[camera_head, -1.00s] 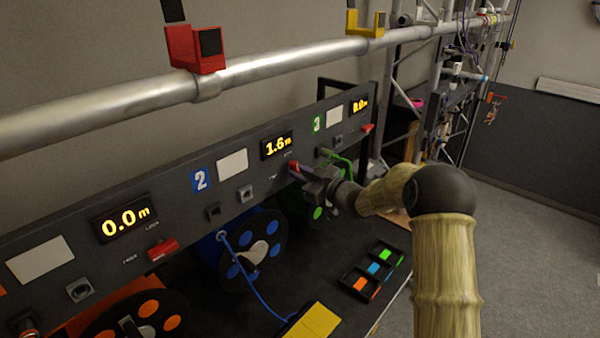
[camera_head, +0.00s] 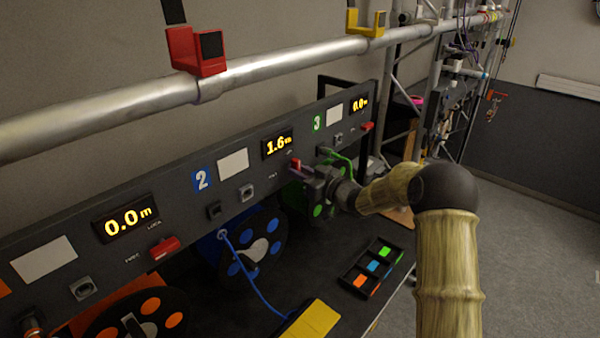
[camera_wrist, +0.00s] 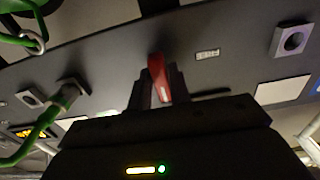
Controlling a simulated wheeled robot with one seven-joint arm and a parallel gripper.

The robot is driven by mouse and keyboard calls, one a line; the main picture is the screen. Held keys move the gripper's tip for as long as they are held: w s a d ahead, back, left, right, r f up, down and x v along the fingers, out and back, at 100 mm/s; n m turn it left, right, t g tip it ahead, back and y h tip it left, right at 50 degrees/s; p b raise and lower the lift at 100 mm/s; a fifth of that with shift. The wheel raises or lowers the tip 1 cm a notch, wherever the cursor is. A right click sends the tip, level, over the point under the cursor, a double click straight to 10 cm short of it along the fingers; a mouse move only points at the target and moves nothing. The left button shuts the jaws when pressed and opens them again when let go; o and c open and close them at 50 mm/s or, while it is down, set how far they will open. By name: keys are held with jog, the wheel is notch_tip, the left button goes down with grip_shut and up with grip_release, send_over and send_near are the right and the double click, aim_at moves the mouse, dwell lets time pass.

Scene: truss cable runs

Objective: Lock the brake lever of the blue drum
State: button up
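The blue drum (camera_head: 258,246), with blue discs and a blue cable, sits under the panel section marked 2. Its red brake lever (camera_head: 295,164) sticks out below the 1.6 m display (camera_head: 278,144). My gripper (camera_head: 304,173) is at this lever, with the arm reaching in from the right. In the wrist view the red lever (camera_wrist: 158,78) stands between the two fingers of my gripper (camera_wrist: 159,88). Whether both fingers press on it is unclear. A small label (camera_wrist: 207,53) sits beside the lever; a dark slot runs to its right. The lever's base is partly hidden.
A green cable (camera_head: 342,160) is plugged in close by, right of my gripper; it also shows in the wrist view (camera_wrist: 40,125). An orange drum's red lever (camera_head: 164,248) is at left. A tray of coloured pieces (camera_head: 372,268) and a yellow block (camera_head: 313,320) lie below.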

jog(key=o, duration=0.3)
jog(key=shift+d, duration=0.1)
jog(key=b+v, duration=0.6)
jog(key=v, duration=1.1)
jog(key=shift+s+d+b, duration=0.15)
jog(key=shift+b, duration=0.2)
jog(key=shift+f, duration=0.1)
